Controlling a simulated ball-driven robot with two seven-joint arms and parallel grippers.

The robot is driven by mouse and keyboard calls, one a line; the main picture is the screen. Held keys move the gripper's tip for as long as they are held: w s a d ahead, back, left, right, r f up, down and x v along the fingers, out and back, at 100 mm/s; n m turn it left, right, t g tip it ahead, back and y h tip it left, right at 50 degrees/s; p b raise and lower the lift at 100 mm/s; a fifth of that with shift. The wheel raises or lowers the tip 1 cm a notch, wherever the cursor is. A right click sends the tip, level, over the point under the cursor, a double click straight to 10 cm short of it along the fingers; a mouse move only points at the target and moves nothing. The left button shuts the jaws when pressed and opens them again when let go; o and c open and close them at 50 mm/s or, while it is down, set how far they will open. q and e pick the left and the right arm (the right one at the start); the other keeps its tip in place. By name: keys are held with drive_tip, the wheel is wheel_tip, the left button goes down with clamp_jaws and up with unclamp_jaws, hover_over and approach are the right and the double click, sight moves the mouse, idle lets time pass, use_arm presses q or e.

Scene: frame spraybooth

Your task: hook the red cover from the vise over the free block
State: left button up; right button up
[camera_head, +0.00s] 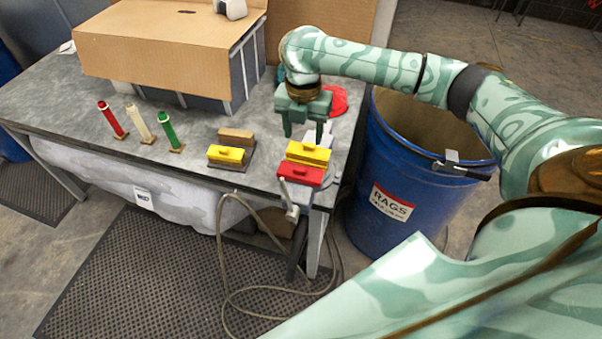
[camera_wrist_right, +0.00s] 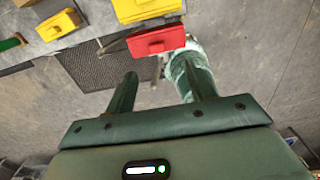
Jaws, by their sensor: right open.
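The red cover (camera_head: 301,173) sits on the near jaw of the vise (camera_head: 322,181), beside a yellow cover (camera_head: 308,154) on the far jaw. The red cover also shows in the right wrist view (camera_wrist_right: 157,41), beyond the fingertips. The free block (camera_head: 236,136) is bare brown wood, on a dark base behind a second block that wears a yellow cover (camera_head: 226,155). My right gripper (camera_head: 303,137) is open and empty, its fingers pointing down above the table behind the vise. It is apart from the red cover. My left gripper is out of view.
Red, cream and green sticks (camera_head: 164,129) stand on the table's left. A cardboard-topped booth (camera_head: 165,45) stands at the back. A red round object (camera_head: 336,99) lies behind my gripper. A blue rags drum (camera_head: 380,215) stands right of the table. A hose hangs in front.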

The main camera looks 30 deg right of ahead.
drive_tip(key=b, duration=0.1)
hover_over(301, 166)
drive_tip(key=f, duration=0.6)
drive_tip(key=shift+s+d, duration=0.1)
drive_tip(key=shift+s, duration=0.1)
drive_tip(key=f, duration=0.3)
drive_tip(key=f+b, duration=0.1)
drive_tip(key=f, duration=0.2)
drive_tip(key=shift+w+a, duration=0.2)
drive_tip(key=shift+r, duration=0.1)
drive_tip(key=c, duration=1.1)
drive_tip(key=shift+r, duration=0.1)
